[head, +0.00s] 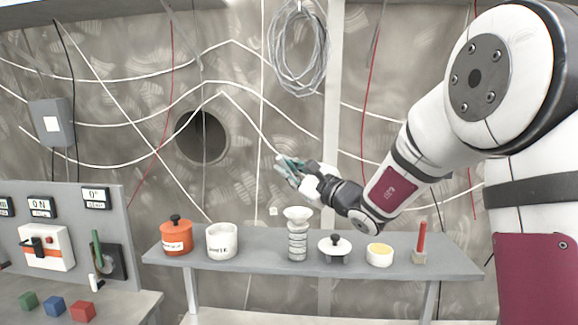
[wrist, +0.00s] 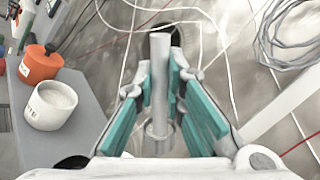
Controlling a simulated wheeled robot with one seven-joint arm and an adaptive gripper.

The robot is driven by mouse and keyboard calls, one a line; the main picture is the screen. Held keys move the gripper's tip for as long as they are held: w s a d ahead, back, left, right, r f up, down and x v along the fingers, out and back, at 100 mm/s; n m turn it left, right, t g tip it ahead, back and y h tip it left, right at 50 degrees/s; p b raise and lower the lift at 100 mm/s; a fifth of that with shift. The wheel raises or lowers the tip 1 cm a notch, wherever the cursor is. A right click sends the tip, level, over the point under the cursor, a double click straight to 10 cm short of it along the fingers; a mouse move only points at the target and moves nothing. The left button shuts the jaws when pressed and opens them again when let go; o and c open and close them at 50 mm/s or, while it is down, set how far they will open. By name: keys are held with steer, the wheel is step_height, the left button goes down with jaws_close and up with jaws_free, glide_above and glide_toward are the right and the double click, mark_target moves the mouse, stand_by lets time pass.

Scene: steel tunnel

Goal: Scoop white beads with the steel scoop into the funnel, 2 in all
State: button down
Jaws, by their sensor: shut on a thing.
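My gripper (head: 290,170) is raised above the shelf, up and left of the white funnel (head: 298,213). In the wrist view the teal-padded fingers (wrist: 160,100) are closed around a grey steel handle, which I take to be the scoop (wrist: 160,60). Its bowl is not clear, so I cannot tell whether it holds beads. The funnel stands upright on a clear, banded container (head: 297,242). To its left, an open white pot (head: 222,242) with lettering on its side also shows in the wrist view (wrist: 48,112), with white contents near its rim.
The grey shelf (head: 270,268) also holds an orange lidded pot (head: 176,240), a white lid with a dark knob (head: 335,243), a small bowl with yellow contents (head: 379,257) and a red-handled brush (head: 421,243). A control panel (head: 75,235) stands left. Cables hang along the wall.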

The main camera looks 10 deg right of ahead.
steer(key=shift+s+a+f+n+g+y+b, duration=0.3)
steer(key=shift+s+a+f+n+y+b, duration=0.65)
steer(key=shift+n, duration=1.45)
steer(key=shift+w+a+f+n+g+y+b, duration=0.1)
steer(key=shift+f+n+g+y+b, duration=0.35)
steer(key=shift+f+n+b, duration=1.5)
steer(key=shift+w+d+r+m+t+h+p, duration=0.3)
steer(key=shift+r+m+h+p, duration=0.25)
steer(key=shift+r+m+p, duration=0.8)
steer(key=shift+w+d+r+m+t+h+p, duration=0.25)
steer(key=shift+d+r+m+h+p, duration=0.45)
steer(key=shift+m, duration=1.05)
steer(key=shift+w+d+r+m+t+h+p, duration=0.1)
steer(key=shift+w+r+m+t+h+p, duration=0.2)
steer(key=shift+r+m+p, duration=1.1)
steer(key=m, duration=0.1)
steer(key=w+d+m, duration=0.1)
steer(key=shift+m+h, duration=0.35)
steer(key=w+d+m, duration=0.1)
steer(key=m, duration=0.1)
steer(key=d+r+m+g+p, duration=0.1)
steer(key=m, duration=0.1)
steer(key=w+d+m+h, duration=0.1)
steer(key=shift+w+r+m, duration=0.3)
steer(key=shift+w+m, duration=0.05)
steer(key=shift+m, duration=0.05)
steer(key=shift+w+r, duration=0.1)
steer(key=shift+r, duration=1.8)
